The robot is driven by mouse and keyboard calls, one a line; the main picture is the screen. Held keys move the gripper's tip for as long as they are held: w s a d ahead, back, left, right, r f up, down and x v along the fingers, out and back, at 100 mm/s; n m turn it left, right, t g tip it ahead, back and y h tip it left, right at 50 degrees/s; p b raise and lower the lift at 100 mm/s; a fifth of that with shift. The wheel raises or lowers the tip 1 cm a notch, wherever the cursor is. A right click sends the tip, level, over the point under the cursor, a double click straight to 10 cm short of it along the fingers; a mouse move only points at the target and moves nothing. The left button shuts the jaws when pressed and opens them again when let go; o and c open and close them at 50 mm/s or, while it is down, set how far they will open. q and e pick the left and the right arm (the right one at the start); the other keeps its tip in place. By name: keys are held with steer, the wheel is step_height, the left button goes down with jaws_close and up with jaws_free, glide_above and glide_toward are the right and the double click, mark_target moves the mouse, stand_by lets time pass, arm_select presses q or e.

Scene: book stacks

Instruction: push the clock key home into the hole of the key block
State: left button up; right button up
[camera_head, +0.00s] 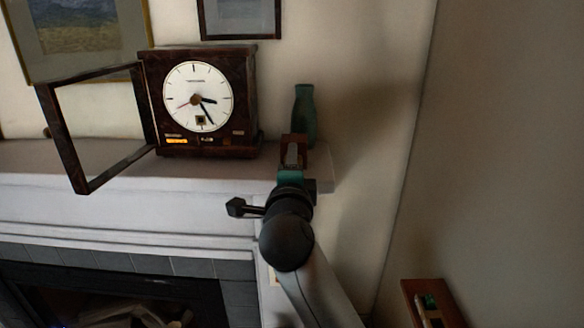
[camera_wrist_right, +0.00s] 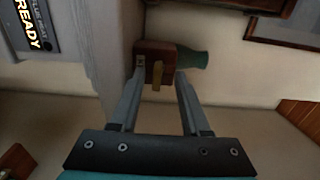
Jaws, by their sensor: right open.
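The key block (camera_head: 296,139) is a small reddish-brown wooden block at the right end of the mantel shelf. In the right wrist view the block (camera_wrist_right: 150,58) lies straight ahead of my fingers. A tan, brass-looking clock key (camera_wrist_right: 157,76) shows at its face, between the fingertips. How deep it sits in the hole I cannot tell. My right gripper (camera_head: 293,158) reaches up from below to the block. In the wrist view its two fingers (camera_wrist_right: 160,72) are spread, one on each side of the key, with visible gaps. My left gripper is not in view.
A green vase (camera_head: 305,115) stands close behind the block. The dark clock (camera_head: 247,95) stands on the shelf (camera_head: 215,178) to the left, its framed glass door (camera_head: 68,140) swung open. A wooden box (camera_head: 410,290) holding small items is at lower right.

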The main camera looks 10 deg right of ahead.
steer(key=b+v, duration=0.2)
steer(key=v, duration=1.3)
